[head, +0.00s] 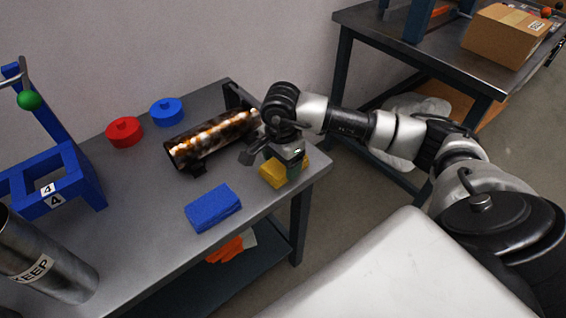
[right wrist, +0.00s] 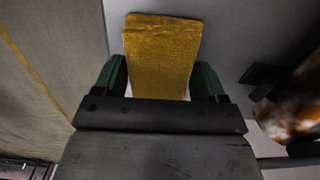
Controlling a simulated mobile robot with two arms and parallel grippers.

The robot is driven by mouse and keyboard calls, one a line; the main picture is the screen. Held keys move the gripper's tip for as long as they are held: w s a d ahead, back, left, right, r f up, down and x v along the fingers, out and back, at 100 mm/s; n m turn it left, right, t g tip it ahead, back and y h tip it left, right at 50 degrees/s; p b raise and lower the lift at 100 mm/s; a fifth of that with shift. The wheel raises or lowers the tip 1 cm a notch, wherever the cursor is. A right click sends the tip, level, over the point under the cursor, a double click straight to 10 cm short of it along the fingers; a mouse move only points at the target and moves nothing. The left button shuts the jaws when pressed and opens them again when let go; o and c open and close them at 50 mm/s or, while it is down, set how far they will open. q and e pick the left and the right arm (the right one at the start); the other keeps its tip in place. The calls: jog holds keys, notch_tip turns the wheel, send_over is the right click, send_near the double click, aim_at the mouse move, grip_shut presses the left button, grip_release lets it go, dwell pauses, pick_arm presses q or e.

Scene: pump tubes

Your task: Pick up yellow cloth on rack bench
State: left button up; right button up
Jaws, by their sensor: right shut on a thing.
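The yellow cloth (head: 272,174) is a folded block near the right end of the grey rack bench (head: 158,232). My right gripper (head: 296,170) is over it and partly hides it. In the right wrist view the cloth (right wrist: 160,60) sits between the two green fingertips (right wrist: 160,82), and the gripper is shut on it. I cannot tell whether the cloth is lifted off the bench. My left gripper is not in view.
A blue cloth (head: 213,208) lies left of the yellow one. A rusty tube (head: 205,142) lies behind, close to my right gripper. Red (head: 124,132) and blue (head: 166,111) rings and a blue stand (head: 60,185) are farther left.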

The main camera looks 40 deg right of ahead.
jog(key=shift+r, duration=0.1)
jog(key=r, duration=0.4)
jog(key=shift+d+r, duration=0.2)
jog(key=shift+d, duration=0.05)
jog(key=d+r, duration=0.6)
jog(key=d, duration=0.5)
jog(key=shift+r, duration=0.2)
jog(key=shift+s+d, duration=0.1)
